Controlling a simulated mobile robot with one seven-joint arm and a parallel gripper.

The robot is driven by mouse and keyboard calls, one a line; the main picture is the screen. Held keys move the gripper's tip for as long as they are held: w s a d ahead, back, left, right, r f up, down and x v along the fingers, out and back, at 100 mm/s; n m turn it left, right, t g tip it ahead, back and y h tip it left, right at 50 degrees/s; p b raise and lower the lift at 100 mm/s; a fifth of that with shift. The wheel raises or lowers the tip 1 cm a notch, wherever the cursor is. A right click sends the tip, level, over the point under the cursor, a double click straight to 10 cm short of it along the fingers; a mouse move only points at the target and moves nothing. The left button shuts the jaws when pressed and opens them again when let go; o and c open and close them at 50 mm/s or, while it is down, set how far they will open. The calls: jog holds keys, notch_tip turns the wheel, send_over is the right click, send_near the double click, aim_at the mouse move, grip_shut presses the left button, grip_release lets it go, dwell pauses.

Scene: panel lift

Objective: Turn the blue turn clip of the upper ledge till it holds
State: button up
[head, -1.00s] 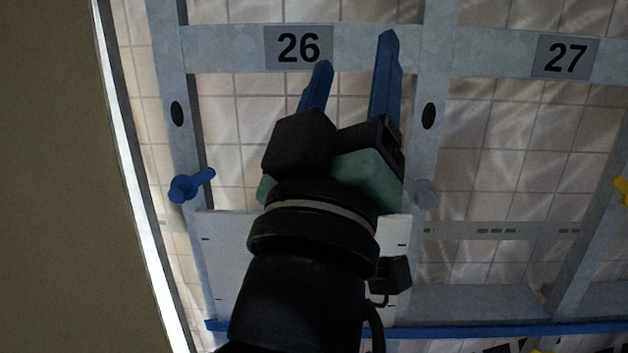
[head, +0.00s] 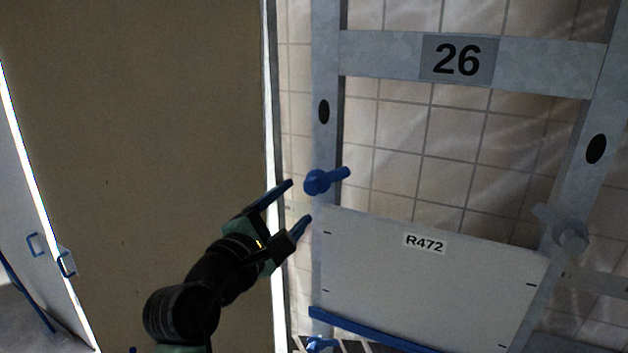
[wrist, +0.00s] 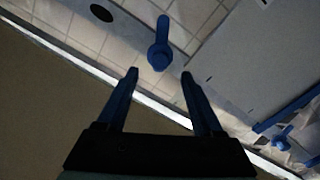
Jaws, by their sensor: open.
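The blue turn clip (head: 325,180) sits on the left upright of bay 26, just above the upper left corner of the white panel R472 (head: 425,285). Its lever points right and slightly up, above the panel's top edge. My gripper (head: 301,201) is open and empty, just left of and below the clip. In the wrist view the clip (wrist: 159,52) lies ahead of and between the two blue fingertips (wrist: 160,75), apart from them. A grey clip (head: 570,236) is on the right upright at the panel's upper right corner.
A blue ledge (head: 375,332) runs under the panel, with another blue clip (head: 320,344) below it at the left. A brown wall or door (head: 140,120) stands left of the frame. The number plate 26 (head: 457,60) is on the crossbar above.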

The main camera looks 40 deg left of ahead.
aim_at(311, 189)
jog(key=p+x, duration=0.2)
jog(key=x, duration=0.6)
jog(key=shift+w, duration=0.15)
grip_shut()
